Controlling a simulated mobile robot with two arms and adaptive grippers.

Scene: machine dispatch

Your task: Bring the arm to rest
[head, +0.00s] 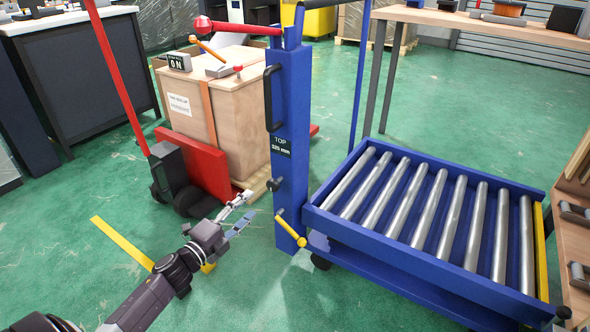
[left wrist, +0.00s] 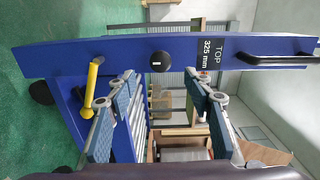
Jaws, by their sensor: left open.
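My left gripper (head: 240,212) is open and empty. In the head view its arm reaches in from the lower left, with the fingers pointing toward the blue post (head: 292,130) of the roller lift cart. In the left wrist view the two fingers stand apart (left wrist: 162,86), with the blue post (left wrist: 130,58) across the view beyond them. The yellow handle (head: 290,230) on the post is just right of the fingers in the head view. It also shows in the left wrist view (left wrist: 91,88) beside the left finger. My right gripper is not in view.
The cart's blue roller top (head: 370,228) is at the right. A red pallet truck (head: 195,160) carries a wooden crate (head: 240,125) behind the gripper. A wooden table (head: 480,22) stands at the back right and a dark cabinet (head: 90,75) at the left. Green floor is clear at front centre.

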